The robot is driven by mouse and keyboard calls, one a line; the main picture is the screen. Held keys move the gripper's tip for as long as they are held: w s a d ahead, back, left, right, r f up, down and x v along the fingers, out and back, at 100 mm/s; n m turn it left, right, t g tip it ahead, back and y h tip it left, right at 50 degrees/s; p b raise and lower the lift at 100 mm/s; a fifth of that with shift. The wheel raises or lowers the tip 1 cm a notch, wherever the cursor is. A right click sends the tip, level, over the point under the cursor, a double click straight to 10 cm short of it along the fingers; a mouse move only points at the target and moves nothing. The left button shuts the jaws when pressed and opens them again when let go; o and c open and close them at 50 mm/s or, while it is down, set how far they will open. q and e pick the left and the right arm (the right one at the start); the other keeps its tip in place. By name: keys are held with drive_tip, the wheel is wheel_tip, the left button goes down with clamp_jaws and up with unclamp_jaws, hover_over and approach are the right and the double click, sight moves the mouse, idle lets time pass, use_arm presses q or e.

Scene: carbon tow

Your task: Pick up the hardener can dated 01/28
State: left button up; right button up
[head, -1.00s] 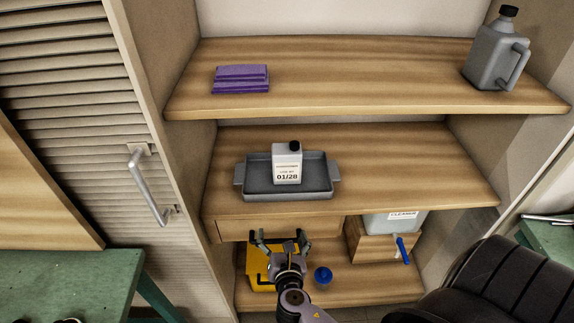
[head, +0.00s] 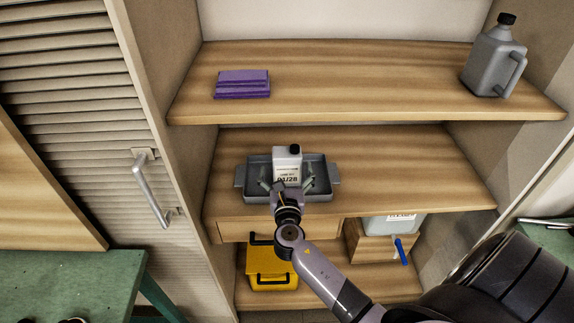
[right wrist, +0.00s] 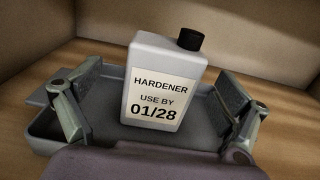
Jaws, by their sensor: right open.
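The hardener can (head: 288,163) is a pale, upright bottle with a black cap and a label reading 01/28. It stands in a grey tray (head: 324,172) on the middle shelf. My right gripper (head: 287,188) is open at the front of the can, with its fingers over the tray and partly covering the label. In the right wrist view the can (right wrist: 165,85) stands between the two spread fingers of the right gripper (right wrist: 158,110), with a gap on each side. The tray (right wrist: 50,130) shows beneath it. My left gripper is out of view.
Below are a yellow bin (head: 270,265) and a cleaner container (head: 392,224) with a blue tap. Cabinet walls bound both sides. The middle shelf is clear right of the tray.

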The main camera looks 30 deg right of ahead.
sight(287, 155)
drive_tip(key=x, duration=0.3)
drive_tip(key=p+x, duration=0.1)
drive_tip(key=x, duration=0.1)
drive_tip(key=shift+s+d+r, duration=0.15)
drive_tip(key=shift+d+r, duration=0.05)
drive_tip(key=shift+r, duration=0.2)
drive_tip(key=shift+d, duration=0.15)
drive_tip(key=shift+c, duration=0.4)
drive_tip(key=c, duration=1.6)
